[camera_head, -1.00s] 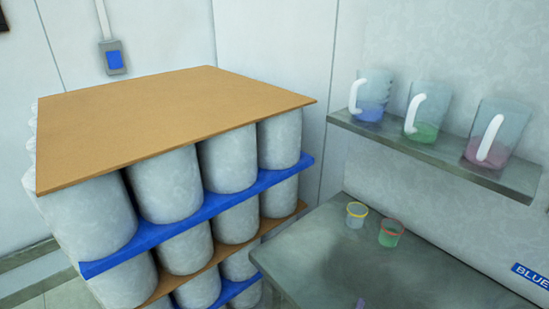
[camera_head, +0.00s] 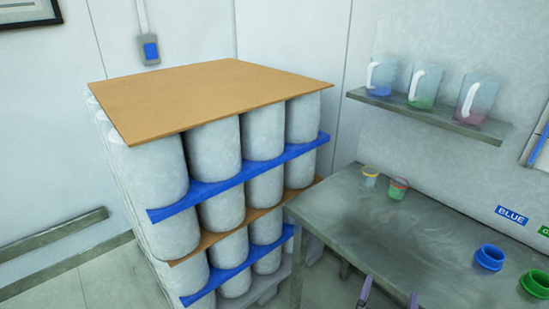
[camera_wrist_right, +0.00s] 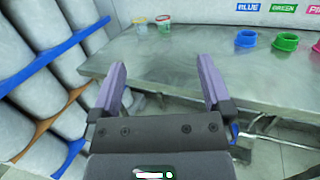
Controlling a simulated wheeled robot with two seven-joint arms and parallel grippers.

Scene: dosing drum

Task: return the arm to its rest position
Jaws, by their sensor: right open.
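My right gripper (camera_head: 388,297) shows at the bottom edge of the head view, only its purple fingertips in sight. In the right wrist view its two purple fingers (camera_wrist_right: 160,95) stand wide apart with nothing between them. They are in front of the near edge of the metal table (camera_wrist_right: 190,62), with the stacked drums to their left. My left gripper is in neither view.
A stack of grey drums (camera_head: 222,205) under a brown board (camera_head: 215,90) stands left of the table. Two small cups (camera_head: 398,188) and blue and green rings (camera_head: 489,257) are on the table. Jugs (camera_head: 423,86) stand on a wall shelf (camera_head: 430,115). The table's middle is clear.

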